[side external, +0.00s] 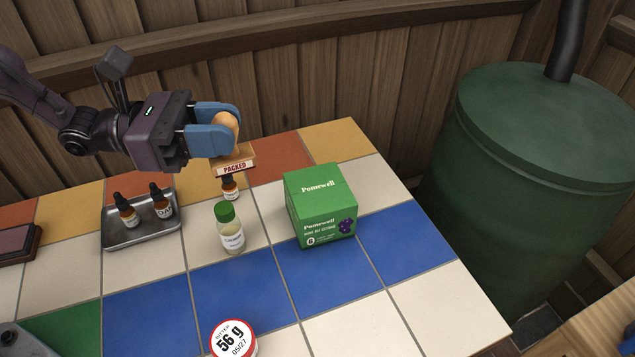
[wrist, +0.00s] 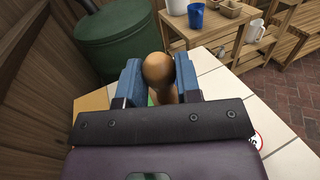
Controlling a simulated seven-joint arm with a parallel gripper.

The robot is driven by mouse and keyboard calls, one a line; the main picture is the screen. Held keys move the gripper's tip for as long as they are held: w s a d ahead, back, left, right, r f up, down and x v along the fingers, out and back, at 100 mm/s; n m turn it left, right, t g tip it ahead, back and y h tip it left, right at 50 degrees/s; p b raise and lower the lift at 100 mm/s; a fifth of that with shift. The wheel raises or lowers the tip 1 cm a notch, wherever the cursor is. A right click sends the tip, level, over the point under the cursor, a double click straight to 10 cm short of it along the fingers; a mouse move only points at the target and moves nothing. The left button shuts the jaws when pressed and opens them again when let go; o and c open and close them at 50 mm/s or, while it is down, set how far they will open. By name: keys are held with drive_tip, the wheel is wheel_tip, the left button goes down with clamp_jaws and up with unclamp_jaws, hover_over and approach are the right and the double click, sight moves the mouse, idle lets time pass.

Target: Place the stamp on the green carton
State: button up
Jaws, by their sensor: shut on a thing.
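The stamp (side external: 235,160) has a rounded wooden handle and a wooden block labelled "PACKED". My gripper (side external: 222,130) is shut on its handle, with a blue finger on each side. In the side view the stamp is held upright, up and to the left of the green carton (side external: 320,205), and apart from it. The carton stands on the tiled table with its flat top clear. In the wrist view the stamp's round knob (wrist: 159,70) sits between the blue fingers (wrist: 158,82). Only a sliver of green shows below the knob there, and the stamp's block is hidden.
A green-capped bottle (side external: 230,230) stands left of the carton, with a small dropper bottle (side external: 230,188) behind it. A metal tray (side external: 143,235) holds two dropper bottles. An ink pad (side external: 18,243) lies far left. Blue tiles before the carton are clear.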

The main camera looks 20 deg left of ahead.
drive_tip(key=w+d+f, duration=0.2)
drive_tip(key=w+f, duration=0.1)
drive_tip(key=w+d+f, duration=0.2)
drive_tip(key=w+f, duration=0.1)
drive_tip(key=w, duration=0.1)
drive_tip(key=w+d+f, duration=0.2)
drive_tip(key=w+f, duration=0.1)
drive_tip(key=w, duration=0.1)
drive_tip(key=shift+w+d, duration=0.2)
drive_tip(key=shift+d, duration=0.05)
drive_tip(key=shift+w+f, duration=0.1)
drive_tip(key=shift+f, duration=0.1)
drive_tip(key=shift+w+d+f, duration=0.1)
drive_tip(key=shift+f, duration=0.8)
drive_tip(key=shift+w+d+f, duration=0.1)
drive_tip(key=shift+f, duration=0.75)
drive_tip(key=shift+f, duration=0.15)
drive_tip(key=o, duration=0.9)
